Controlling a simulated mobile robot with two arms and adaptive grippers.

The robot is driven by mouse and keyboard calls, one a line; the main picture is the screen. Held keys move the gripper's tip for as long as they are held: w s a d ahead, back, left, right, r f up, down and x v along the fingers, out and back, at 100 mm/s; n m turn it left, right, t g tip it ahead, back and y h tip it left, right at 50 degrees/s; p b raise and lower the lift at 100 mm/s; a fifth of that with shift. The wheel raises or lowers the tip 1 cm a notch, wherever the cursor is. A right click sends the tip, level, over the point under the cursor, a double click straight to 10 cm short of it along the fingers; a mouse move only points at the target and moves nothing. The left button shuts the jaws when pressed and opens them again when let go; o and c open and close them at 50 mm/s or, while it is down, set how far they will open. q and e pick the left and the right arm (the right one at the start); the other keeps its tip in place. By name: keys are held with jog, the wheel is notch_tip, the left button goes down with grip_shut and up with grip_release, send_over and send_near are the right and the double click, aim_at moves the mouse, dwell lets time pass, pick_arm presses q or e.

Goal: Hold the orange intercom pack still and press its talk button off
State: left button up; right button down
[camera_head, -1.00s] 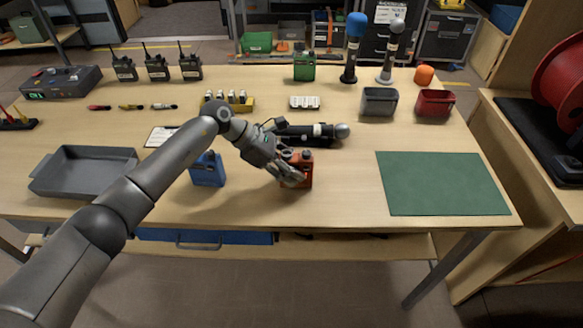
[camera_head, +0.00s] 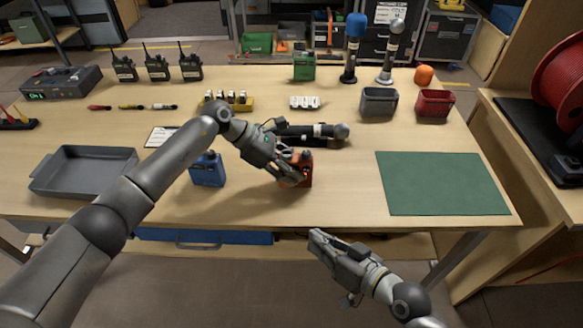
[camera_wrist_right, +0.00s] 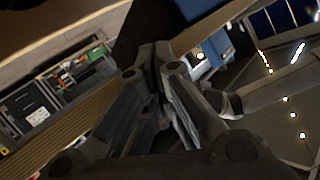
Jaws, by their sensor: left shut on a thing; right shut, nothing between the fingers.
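The orange intercom pack (camera_head: 306,180) stands upright on the table near its front edge, in the head view. My left gripper (camera_head: 296,178) is shut on it from the left and hides part of its front and top. A small red glow shows on the pack beside the fingers. I cannot make out the talk button. My right gripper (camera_head: 316,238) is shut and empty, in front of the table edge, below the pack in the picture and apart from it. Its closed fingers (camera_wrist_right: 160,95) also show in the right wrist view.
A blue pack (camera_head: 208,170) stands left of the orange one. A dark microphone (camera_head: 318,132) lies just behind it. A grey tray (camera_head: 85,170) is at the left, and a green mat (camera_head: 440,184) at the right. The table between pack and mat is clear.

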aim_at(306, 169)
notch_tip(306, 169, up, 7)
jog(key=w+a+m+t+y, duration=0.1)
jog(key=w+a+m+y, duration=0.1)
jog(key=a, duration=0.1)
jog(key=shift+w+d+f, duration=0.1)
jog(key=shift+w, duration=2)
jog(key=shift+w+d+f, duration=0.1)
jog(key=shift+w, duration=2)
jog(key=shift+w+r, duration=0.1)
jog(key=shift+w, duration=0.35)
jog(key=shift+w, duration=0.15)
jog(key=shift+s, duration=0.65)
